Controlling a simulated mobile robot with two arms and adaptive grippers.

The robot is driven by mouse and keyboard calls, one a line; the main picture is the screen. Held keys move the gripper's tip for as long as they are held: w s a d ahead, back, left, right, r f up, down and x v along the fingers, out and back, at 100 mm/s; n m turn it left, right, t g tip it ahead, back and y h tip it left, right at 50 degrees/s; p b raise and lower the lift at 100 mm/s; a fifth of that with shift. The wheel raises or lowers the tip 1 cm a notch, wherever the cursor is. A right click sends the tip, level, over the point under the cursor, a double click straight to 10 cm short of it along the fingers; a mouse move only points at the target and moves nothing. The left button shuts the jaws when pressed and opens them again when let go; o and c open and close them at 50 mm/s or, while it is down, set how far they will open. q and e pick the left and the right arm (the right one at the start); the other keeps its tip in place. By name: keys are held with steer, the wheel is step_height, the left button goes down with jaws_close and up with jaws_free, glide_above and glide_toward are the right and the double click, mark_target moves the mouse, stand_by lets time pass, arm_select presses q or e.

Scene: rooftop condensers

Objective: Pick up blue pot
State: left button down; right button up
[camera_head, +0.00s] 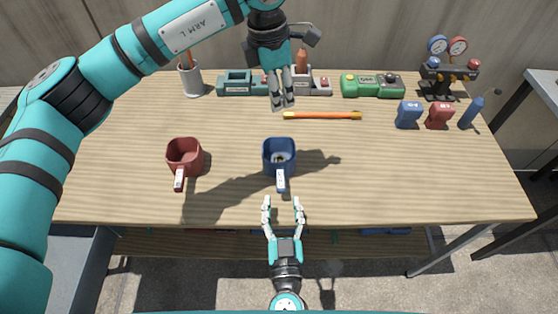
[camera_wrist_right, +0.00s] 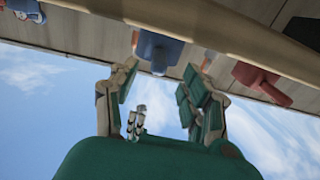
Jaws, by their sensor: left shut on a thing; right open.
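The blue pot (camera_head: 279,157) stands upright near the middle of the table, its pale-tipped handle pointing toward the front edge. It also shows in the right wrist view (camera_wrist_right: 158,50), where the picture is upside down. My right gripper (camera_head: 283,203) is open and empty in front of the pot, its fingers spread around the line of the handle but short of it. My left gripper (camera_head: 281,103) hangs behind the blue pot, apart from it. Its fingers are close together on a thing I cannot make out.
A red pot (camera_head: 184,157) stands to the left. An orange stick (camera_head: 322,115) lies behind the blue pot. A pen cup (camera_head: 191,80), a green device (camera_head: 372,86) and gauges (camera_head: 447,68) line the back. Front right of the table is clear.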

mark_target(280, 168)
steer(key=shift+w+a, duration=0.15)
steer(key=shift+w, duration=3.45)
steer(key=shift+r, duration=0.1)
jaws_close()
